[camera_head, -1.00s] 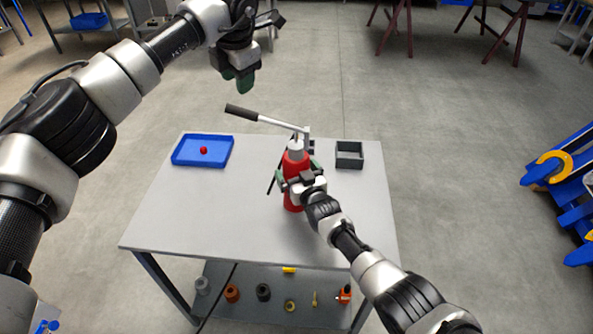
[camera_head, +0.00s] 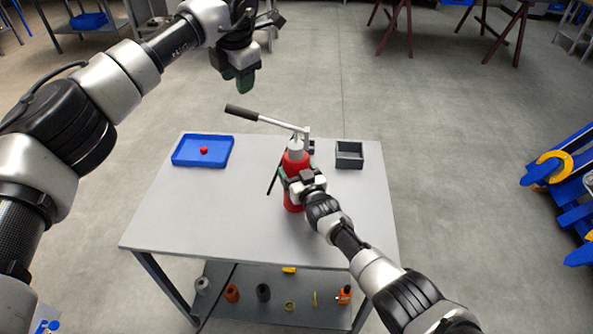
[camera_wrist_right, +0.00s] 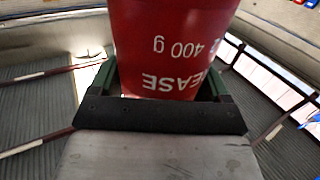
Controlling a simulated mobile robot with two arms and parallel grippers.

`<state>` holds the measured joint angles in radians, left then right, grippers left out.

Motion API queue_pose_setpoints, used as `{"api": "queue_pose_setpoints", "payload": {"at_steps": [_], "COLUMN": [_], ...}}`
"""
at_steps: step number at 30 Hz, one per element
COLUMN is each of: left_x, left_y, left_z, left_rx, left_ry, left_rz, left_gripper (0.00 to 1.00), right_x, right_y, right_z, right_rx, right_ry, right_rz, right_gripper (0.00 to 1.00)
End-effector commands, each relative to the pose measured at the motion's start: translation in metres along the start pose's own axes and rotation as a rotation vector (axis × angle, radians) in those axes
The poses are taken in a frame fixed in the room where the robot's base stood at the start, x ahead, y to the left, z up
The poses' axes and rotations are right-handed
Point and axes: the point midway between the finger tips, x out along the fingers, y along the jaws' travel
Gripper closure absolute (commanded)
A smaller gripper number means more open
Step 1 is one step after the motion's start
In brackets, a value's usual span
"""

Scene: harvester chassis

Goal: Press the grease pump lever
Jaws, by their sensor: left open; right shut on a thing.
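The red grease pump (camera_head: 294,199) stands upright on the grey table, with its lever (camera_head: 262,119) sticking out to the left above it and ending in a black grip. My right gripper (camera_head: 294,176) is shut around the red body. In the right wrist view the body (camera_wrist_right: 170,45) fills the space between the green finger pads, with upside-down lettering reading "400 g" and "EASE". My left gripper (camera_head: 240,80) is open and empty. It is high up in the picture, above the lever grip in the image and apart from it.
On the table (camera_head: 190,222) are a blue tray (camera_head: 184,161) with a red ball (camera_head: 204,150) at the back left and a small dark grey box (camera_head: 349,161) at the back right. Several small parts lie on the lower shelf (camera_head: 270,310). The table's left front is clear.

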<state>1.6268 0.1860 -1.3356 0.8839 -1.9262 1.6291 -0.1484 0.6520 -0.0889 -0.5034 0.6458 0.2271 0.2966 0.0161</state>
Motion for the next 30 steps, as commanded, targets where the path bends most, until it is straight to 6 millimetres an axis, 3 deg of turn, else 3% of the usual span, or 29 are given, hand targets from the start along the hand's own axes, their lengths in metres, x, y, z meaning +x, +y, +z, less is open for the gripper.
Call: {"api": "queue_pose_setpoints", "payload": {"at_steps": [1,5,9,14,30], "left_x": [0.000,-0.001,-0.006,-0.015,-0.049], "left_y": [0.000,0.000,0.000,-0.002,-0.009], "left_z": [0.000,0.000,0.001,0.002,0.004], "left_rx": [0.000,0.022,0.157,0.474,1.727], "left_ry": [0.000,-0.001,-0.007,-0.015,0.001], "left_rz": [0.000,0.001,0.007,0.021,0.091], "left_gripper": [0.57,0.77,0.99,1.00,1.00], "right_x": [0.000,0.000,0.000,0.000,0.000], "right_y": [0.000,0.000,0.000,0.000,0.000], "right_z": [0.000,0.000,0.000,0.001,0.001], "right_rx": [0.000,0.000,0.000,0.000,0.000], "right_ry": [-0.001,-0.001,-0.001,-0.001,-0.001], "right_rz": [0.000,0.000,0.000,0.000,0.000], "right_gripper": [0.96,0.96,0.96,0.96,0.96]}}
